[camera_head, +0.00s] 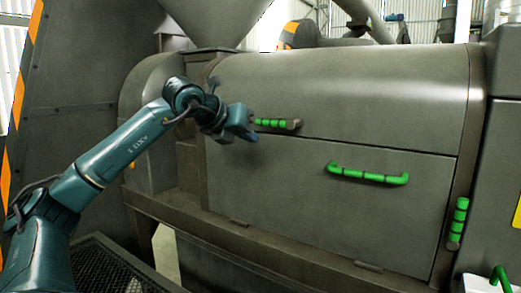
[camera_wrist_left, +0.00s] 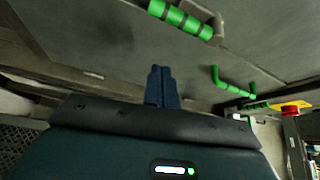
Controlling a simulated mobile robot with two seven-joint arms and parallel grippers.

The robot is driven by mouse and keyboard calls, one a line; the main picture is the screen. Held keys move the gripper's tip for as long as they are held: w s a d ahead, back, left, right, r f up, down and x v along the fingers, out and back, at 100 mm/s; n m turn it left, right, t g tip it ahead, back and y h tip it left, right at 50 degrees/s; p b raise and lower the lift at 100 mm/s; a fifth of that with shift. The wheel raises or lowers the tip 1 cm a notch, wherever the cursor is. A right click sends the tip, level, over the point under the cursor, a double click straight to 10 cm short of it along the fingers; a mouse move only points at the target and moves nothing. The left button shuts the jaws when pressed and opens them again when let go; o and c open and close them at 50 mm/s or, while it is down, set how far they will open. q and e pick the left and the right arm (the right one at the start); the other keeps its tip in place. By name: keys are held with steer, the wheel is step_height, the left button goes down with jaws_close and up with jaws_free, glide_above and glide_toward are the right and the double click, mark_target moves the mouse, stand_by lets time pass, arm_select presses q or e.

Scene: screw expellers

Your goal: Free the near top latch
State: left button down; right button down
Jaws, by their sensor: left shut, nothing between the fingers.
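A green-gripped latch (camera_head: 272,123) lies roughly level on the grey machine casing, at the seam between the curved upper cover and the lower panel. Its brown end is on the right. It also shows at the top of the left wrist view (camera_wrist_left: 180,18). My left gripper (camera_head: 250,136) is shut and empty, just left of and slightly below the latch in the head view. In the left wrist view its closed fingers (camera_wrist_left: 161,70) point toward the panel, with a visible gap in the picture between them and the latch. My right gripper is out of view.
A green U-shaped handle (camera_head: 367,176) sits on the lower panel (camera_head: 290,205). A second green latch (camera_head: 458,222) stands upright at the panel's right edge. A hopper (camera_head: 215,20) rises above the cover. A dark mesh grate (camera_head: 105,268) lies at the lower left.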

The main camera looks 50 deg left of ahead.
arm_select(q)
steer(key=shift+d+b+v, duration=0.15)
steer(key=shift+v, duration=0.85)
steer(key=shift+d+b+v, duration=0.1)
steer(key=shift+b+v, duration=0.05)
steer(key=shift+v, duration=0.9)
steer(key=shift+w, duration=0.1)
